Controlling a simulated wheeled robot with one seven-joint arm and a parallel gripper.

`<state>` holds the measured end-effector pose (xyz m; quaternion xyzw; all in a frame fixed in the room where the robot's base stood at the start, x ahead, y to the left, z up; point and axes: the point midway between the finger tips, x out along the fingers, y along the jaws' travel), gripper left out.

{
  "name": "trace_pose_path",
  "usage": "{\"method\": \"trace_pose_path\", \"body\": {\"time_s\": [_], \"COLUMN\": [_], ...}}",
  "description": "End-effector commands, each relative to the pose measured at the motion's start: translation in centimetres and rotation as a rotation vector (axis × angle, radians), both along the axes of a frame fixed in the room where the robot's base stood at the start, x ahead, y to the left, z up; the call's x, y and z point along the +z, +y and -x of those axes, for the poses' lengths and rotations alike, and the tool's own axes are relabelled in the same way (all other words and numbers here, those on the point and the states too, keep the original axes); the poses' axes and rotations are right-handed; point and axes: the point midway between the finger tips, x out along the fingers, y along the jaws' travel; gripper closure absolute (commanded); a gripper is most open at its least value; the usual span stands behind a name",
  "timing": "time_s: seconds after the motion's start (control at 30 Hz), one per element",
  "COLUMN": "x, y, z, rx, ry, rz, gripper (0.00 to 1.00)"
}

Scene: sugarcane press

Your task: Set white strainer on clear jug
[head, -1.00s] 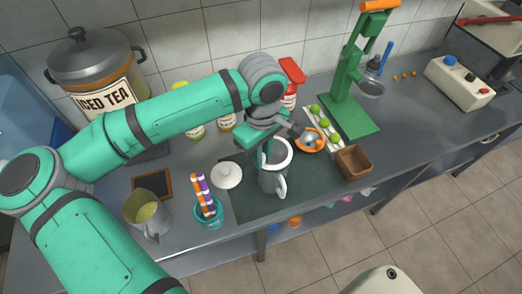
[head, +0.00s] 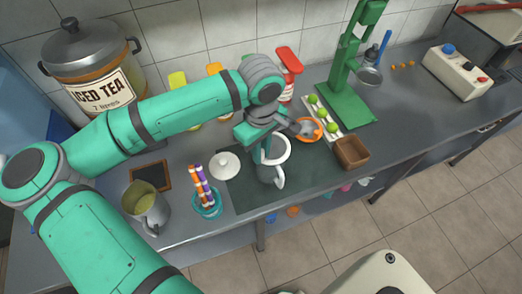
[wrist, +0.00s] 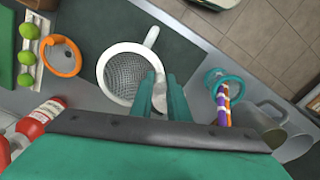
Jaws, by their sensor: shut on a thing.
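The white strainer (head: 273,148) has a white rim, a grey mesh bowl and a loop handle. It is over the dark mat, and the wrist view shows its mesh from above (wrist: 130,75). My gripper (wrist: 163,90) is shut on the strainer's rim on the side away from the handle. Whether the strainer touches the mat is unclear. The clear jug (head: 150,210), with a yellowish inside and a handle, stands apart at the front left of the counter. It also shows in the wrist view at the right (wrist: 290,125).
A brown box (head: 351,153), an orange ring and a tray of limes lie to the right. A green press (head: 345,110) and iced tea pot (head: 95,85) stand behind.

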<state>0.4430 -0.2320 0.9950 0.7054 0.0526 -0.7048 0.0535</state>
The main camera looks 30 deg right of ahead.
Motion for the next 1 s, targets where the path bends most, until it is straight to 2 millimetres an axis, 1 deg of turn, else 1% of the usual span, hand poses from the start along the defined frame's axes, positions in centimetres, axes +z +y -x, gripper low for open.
{"method": "trace_pose_path", "body": {"time_s": [0.3, 0.33, 0.37, 0.4, 0.43, 0.63, 0.67, 0.7, 0.73, 1.0], "x": [-0.27, -0.27, -0.28, -0.28, -0.28, -0.22, -0.22, -0.21, -0.21, -0.16], "y": [0.09, 0.09, 0.09, 0.09, 0.08, 0.06, 0.07, 0.06, 0.06, 0.05], "z": [-0.03, -0.03, -0.03, -0.03, -0.02, -0.01, -0.01, -0.01, -0.01, -0.01], "rx": [0.001, 0.001, 0.001, 0.001, 0.001, 0.0, 0.0, 0.0, 0.0, 0.0], "ry": [0.0, 0.0, 0.0, 0.0, 0.0, 0.0, 0.0, 0.0, 0.0, 0.0], "rz": [-0.003, -0.003, -0.003, -0.003, -0.002, -0.002, -0.002, -0.002, -0.002, -0.001], "gripper": [1.0, 0.82, 0.75, 0.66, 0.63, 0.63, 0.58, 0.49, 0.44, 0.44]}}
